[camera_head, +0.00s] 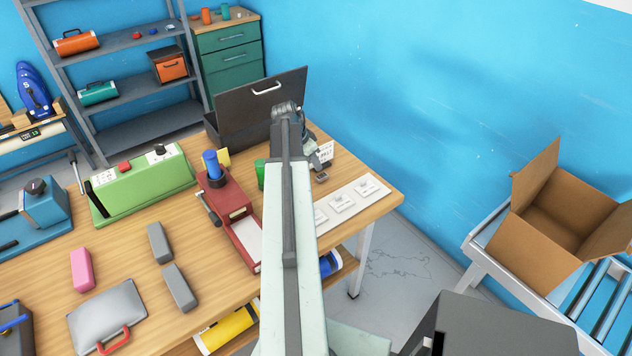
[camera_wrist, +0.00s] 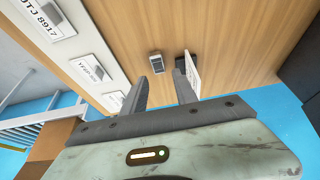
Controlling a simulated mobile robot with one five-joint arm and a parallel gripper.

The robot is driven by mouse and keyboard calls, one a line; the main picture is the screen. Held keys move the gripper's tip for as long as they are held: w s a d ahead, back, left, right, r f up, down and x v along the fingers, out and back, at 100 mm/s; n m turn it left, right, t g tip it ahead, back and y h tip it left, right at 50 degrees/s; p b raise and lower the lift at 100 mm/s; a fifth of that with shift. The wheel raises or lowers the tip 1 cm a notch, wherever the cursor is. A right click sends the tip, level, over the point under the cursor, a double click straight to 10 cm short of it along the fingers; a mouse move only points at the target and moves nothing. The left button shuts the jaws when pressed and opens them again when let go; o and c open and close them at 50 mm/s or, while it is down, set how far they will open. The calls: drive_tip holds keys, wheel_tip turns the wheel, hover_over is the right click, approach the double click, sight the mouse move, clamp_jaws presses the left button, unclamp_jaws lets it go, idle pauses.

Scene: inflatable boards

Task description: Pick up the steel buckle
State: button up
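A small grey metal piece, which looks like the steel buckle (camera_wrist: 156,62), lies on the wooden table. It shows in the wrist view just beyond the fingertips, and in the head view (camera_head: 321,177) to the right of my arm. My gripper (camera_wrist: 160,84) is open and empty, its two fingers apart and pointing toward the table. In the head view my arm hides much of the gripper.
A small white card on a stand (camera_wrist: 192,74) is close to the right finger. A white strip with labelled pieces (camera_head: 345,201) lies along the table's right side. An open black case (camera_head: 262,104) is behind. A red device (camera_head: 226,205) stands left of my arm.

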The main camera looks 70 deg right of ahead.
sight(320, 176)
drive_tip(key=b+x, duration=0.7)
drive_tip(key=x, duration=0.1)
drive_tip(key=shift+a+f, duration=0.1)
drive_tip(key=shift+a, duration=0.2)
drive_tip(key=shift+r, duration=0.2)
clamp_jaws()
